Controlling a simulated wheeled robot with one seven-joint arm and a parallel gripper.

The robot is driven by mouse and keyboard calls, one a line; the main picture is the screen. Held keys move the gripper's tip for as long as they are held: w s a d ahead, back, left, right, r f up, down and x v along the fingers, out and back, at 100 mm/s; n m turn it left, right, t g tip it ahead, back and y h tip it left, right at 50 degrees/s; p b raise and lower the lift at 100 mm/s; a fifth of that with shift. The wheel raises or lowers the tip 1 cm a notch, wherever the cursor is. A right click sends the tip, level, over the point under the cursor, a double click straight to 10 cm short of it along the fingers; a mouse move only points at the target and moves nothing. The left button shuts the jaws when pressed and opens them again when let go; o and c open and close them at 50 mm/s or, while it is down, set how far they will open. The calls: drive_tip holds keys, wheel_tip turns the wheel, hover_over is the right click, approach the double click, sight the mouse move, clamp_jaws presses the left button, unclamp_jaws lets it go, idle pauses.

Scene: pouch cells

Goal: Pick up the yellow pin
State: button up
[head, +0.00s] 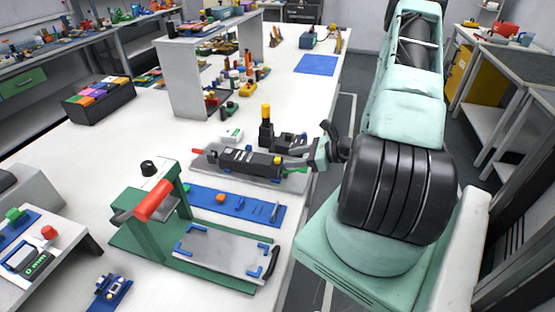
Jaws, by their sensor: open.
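A small yellow piece (278,160), which looks like the yellow pin, shows at the right end of a long black device (240,162). The device lies on a grey plate (205,168) on the white bench. My gripper (293,161) reaches in from the right, low over the bench edge, with its jaws open and close to the yellow piece. I cannot tell whether it touches it. The fingertips are small and blend with the black parts around them.
A black post with a yellow top (265,125) stands just behind. In front are a blue mat (200,203) with small parts and a green press (150,245) with a red handle. A grey shelf (185,80) stands farther back.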

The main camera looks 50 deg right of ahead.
sight(277, 158)
drive_tip(key=shift+p+x, duration=0.75)
drive_tip(key=shift+x, duration=1.55)
drive_tip(key=shift+w+d+r, duration=0.1)
drive_tip(key=shift+d, duration=0.05)
clamp_jaws()
drive_tip(key=shift+r, duration=0.1)
